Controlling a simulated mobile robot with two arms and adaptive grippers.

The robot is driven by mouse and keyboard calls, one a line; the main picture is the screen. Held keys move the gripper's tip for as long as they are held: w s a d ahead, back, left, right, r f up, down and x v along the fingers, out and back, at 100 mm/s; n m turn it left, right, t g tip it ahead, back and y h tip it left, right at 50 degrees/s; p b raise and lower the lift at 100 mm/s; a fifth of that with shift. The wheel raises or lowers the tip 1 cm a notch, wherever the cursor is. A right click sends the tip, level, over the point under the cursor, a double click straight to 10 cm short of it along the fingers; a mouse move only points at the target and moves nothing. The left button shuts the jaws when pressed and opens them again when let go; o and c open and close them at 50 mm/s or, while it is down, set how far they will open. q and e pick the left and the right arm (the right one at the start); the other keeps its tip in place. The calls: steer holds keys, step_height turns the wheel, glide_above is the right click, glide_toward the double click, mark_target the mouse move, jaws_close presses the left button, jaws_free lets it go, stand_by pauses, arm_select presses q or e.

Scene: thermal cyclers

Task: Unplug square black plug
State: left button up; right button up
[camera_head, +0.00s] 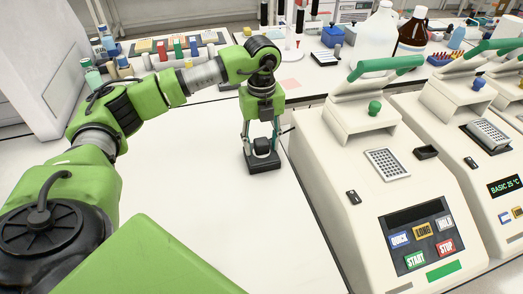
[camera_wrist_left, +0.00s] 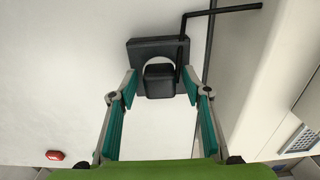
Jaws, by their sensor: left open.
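The square black plug (camera_head: 261,145) sits upright on a black square base (camera_head: 264,164) on the white tabletop, left of the nearest thermal cycler. My left gripper (camera_head: 262,136) points down over it from above, with its fingers open on either side of the plug. In the left wrist view, the plug (camera_wrist_left: 160,82) lies between the two teal-padded fingers (camera_wrist_left: 160,88), with visible gaps on both sides. The base (camera_wrist_left: 137,49) shows a round white area beside the plug. A thin black bent cord or rod (camera_wrist_left: 220,11) runs up and right from the plug. My right gripper is not seen.
A cream thermal cycler (camera_head: 375,185) with a green handle stands close right of the plug, and another (camera_head: 492,130) beyond it. Bottles, including a white jug (camera_head: 376,40), and racks (camera_head: 180,48) line the back bench. The white tabletop (camera_head: 215,215) in front is clear.

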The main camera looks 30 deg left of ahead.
mark_target(262, 141)
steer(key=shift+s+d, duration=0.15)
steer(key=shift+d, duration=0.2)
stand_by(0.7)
arm_select(q)
jaws_close()
steer(key=shift+r, duration=0.15)
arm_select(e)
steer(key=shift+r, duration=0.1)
arm_select(q)
steer(key=shift+r+p, duration=0.75)
steer(key=shift+r, duration=0.1)
steer(key=shift+r+p, duration=1.25)
steer(key=shift+r, duration=0.8)
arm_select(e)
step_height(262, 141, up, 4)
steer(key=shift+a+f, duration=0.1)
